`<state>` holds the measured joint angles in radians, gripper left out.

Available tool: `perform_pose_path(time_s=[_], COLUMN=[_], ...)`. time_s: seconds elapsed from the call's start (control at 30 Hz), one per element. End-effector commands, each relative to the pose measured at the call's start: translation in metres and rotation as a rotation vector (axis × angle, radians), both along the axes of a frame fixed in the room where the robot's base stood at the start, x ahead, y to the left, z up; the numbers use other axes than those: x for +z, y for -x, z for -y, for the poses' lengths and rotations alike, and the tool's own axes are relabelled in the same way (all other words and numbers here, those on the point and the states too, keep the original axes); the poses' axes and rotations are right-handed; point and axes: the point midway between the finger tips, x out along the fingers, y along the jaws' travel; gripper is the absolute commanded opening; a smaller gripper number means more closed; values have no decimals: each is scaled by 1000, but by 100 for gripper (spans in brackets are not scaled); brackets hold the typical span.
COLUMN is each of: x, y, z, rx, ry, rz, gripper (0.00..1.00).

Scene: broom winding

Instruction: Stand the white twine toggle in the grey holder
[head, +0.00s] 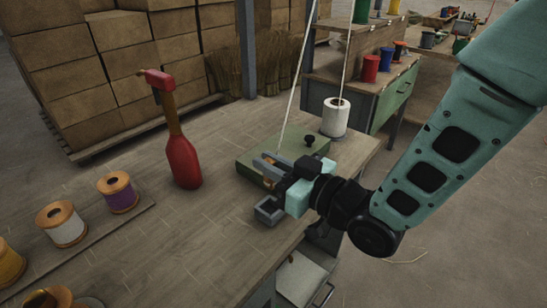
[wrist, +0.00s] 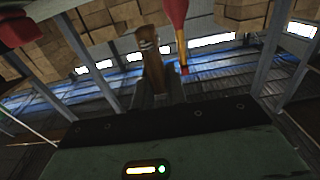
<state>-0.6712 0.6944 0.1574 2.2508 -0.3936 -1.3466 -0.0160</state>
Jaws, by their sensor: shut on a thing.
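The white twine toggle (wrist: 152,70) is a short wooden peg with a pale band near its top. It stands between my fingers in the wrist view. My gripper (head: 268,167) is shut on it, above the bench near the front edge of a green plate. In the head view the toggle is mostly hidden by the fingers. A taut white twine (head: 290,100) runs up from the gripper area. The grey holder (head: 268,212) is a small square open-topped socket at the bench's front edge, just below and left of my gripper. The holder cannot be made out in the wrist view.
The green plate (head: 248,164) with a black knob lies behind my gripper. A white twine spool (head: 335,118) stands behind it. A red bottle-shaped object (head: 182,162) stands to the left. Thread spools (head: 118,192) line the left. The bench between is clear.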

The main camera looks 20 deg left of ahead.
Motion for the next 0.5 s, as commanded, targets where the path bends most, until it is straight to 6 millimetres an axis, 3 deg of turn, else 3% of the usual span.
perform_pose_path(time_s=[0.5], x=[-41], y=[0], z=[0], rx=[0], ry=[0], rz=[0], gripper=[0])
